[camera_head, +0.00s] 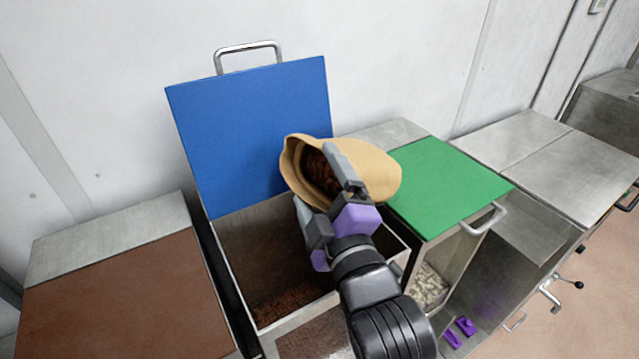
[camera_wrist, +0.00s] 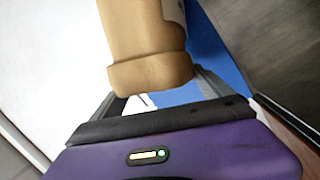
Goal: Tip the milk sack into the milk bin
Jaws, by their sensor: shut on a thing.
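A tan sack (camera_head: 375,172) is held tilted above the open bin (camera_head: 238,255) with the raised blue lid (camera_head: 255,130). Its open mouth faces left, and brown pieces (camera_head: 320,174) show inside it. My gripper (camera_head: 326,190) is shut on the sack near its mouth. In the wrist view the sack (camera_wrist: 148,40) stands out between the fingers of my gripper (camera_wrist: 160,92). Brown pieces (camera_head: 285,304) lie on the bottom of the open bin. My arm hides part of the bin's right side. I cannot read any label on the sack or bin.
A bin with a shut green lid (camera_head: 445,185) stands to the right, pale pieces (camera_head: 430,288) showing in its front. A brown-topped bin (camera_head: 120,300) stands to the left. The wall (camera_head: 400,60) is close behind. Steel cabinets (camera_head: 565,165) stand further right.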

